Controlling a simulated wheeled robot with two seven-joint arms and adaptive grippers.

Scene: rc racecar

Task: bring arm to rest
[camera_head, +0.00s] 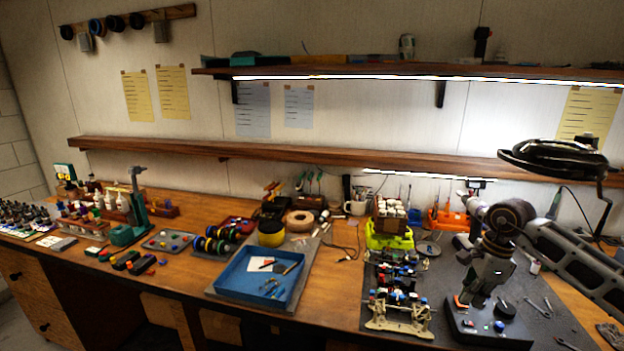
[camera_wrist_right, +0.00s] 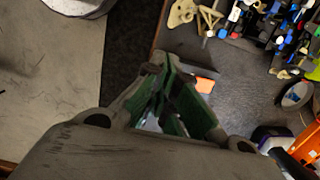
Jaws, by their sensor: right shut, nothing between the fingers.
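My right arm comes in from the right edge of the head view, and its gripper (camera_head: 470,298) points down over the right part of the bench. In the right wrist view the gripper (camera_wrist_right: 163,72) has its green-padded fingers brought together at the tips, with nothing held. The partly built racecar chassis (camera_head: 398,315) stands on the dark mat to the left of the gripper, apart from it. It also shows at the top right of the right wrist view (camera_wrist_right: 272,32). My left gripper is not in view.
A dark box (camera_head: 490,338) with a black knob lies under the gripper. A blue tray (camera_head: 236,291) with tools is left of the chassis. A magnifier lamp (camera_head: 555,158) stands behind the right arm. Green (camera_head: 388,241) and orange bins (camera_head: 447,221) are at the back.

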